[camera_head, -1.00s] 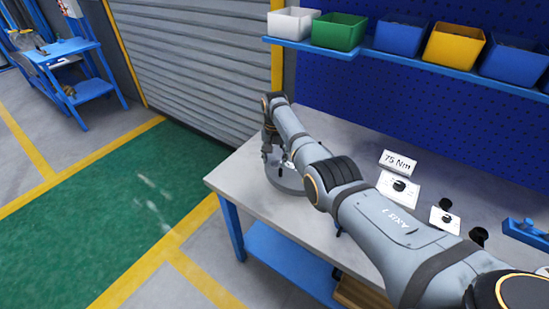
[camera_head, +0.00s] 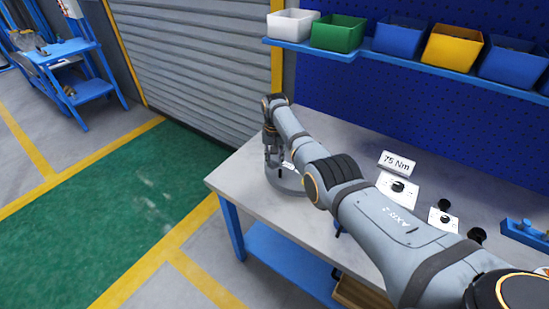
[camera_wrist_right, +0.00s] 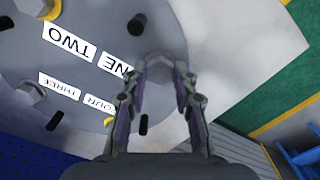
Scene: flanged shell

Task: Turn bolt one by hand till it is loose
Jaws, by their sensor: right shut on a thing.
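The grey flanged shell (camera_head: 287,180) stands at the far left end of the workbench, partly hidden behind my right arm. In the right wrist view its round flange (camera_wrist_right: 95,68) carries white labels, with ONE (camera_wrist_right: 118,68) partly covered by a finger. My right gripper (camera_head: 270,152) points down over the shell. In the wrist view the right gripper (camera_wrist_right: 163,72) is shut on bolt one (camera_wrist_right: 160,68), a grey head beside the label ONE at the flange's edge. The fingers hide much of it, so its seating cannot be told. My left gripper is out of view.
Other bolts (camera_wrist_right: 32,92) and dark pegs (camera_wrist_right: 137,24) stand on the flange. Bins (camera_head: 454,47) line the shelf above.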

